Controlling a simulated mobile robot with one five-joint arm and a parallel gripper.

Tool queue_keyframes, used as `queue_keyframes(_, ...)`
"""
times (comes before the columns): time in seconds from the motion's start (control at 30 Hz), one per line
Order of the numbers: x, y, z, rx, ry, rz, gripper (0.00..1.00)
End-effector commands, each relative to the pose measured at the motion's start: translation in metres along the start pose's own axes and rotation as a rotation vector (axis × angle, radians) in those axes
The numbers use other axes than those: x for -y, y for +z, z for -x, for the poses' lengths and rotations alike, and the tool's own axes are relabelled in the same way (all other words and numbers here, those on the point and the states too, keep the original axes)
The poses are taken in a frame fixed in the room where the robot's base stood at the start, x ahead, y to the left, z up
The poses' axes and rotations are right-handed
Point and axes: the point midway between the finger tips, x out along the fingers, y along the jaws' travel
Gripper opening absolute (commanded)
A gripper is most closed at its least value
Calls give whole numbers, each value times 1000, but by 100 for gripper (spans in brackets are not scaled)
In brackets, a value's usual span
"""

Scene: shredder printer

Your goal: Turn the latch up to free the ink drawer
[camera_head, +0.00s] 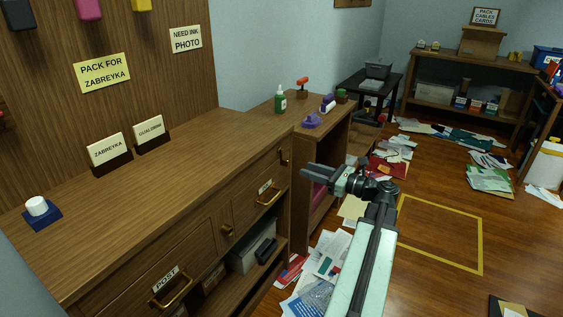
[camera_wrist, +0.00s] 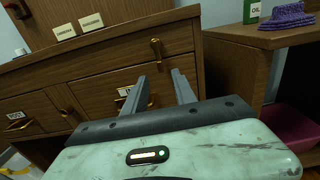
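The latch is a small brass lever (camera_head: 284,156) on the upper right of the wooden cabinet front, above the right drawer. In the wrist view the latch (camera_wrist: 156,48) hangs roughly downward, just above and beyond my fingertips. The right drawer (camera_head: 245,208) has a brass handle (camera_head: 268,197) and a small label too small to read for sure; it looks closed. The handle also shows in the wrist view (camera_wrist: 123,99), partly behind my left finger. My gripper (camera_head: 306,174) is open and empty, in front of the cabinet. Its two fingers (camera_wrist: 162,76) are apart and not touching the latch.
A POST drawer handle (camera_head: 172,291) and a round knob (camera_head: 227,230) stick out of the cabinet front. A side shelf (camera_head: 318,130) carries a green oil bottle (camera_head: 280,101) and a purple object (camera_head: 311,120). Papers (camera_head: 325,265) litter the floor; the yellow-outlined floor patch (camera_head: 440,236) is clear.

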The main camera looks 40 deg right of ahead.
Motion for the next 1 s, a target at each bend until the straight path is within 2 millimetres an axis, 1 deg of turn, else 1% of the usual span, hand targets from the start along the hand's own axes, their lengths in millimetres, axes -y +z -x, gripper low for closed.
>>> queue_keyframes(0.07,0,0,-1,0,0,0,33)
queue_keyframes(0.17,0,0,-11,0,2,0,33)
queue_keyframes(0.4,-1,0,-56,0,5,0,33)
queue_keyframes(0.5,0,0,-70,0,3,0,33)
queue_keyframes(0.63,0,0,-78,0,2,0,33)
queue_keyframes(0.87,-1,0,-79,0,1,0,33)
queue_keyframes(1.0,-1,0,-80,0,2,0,0)
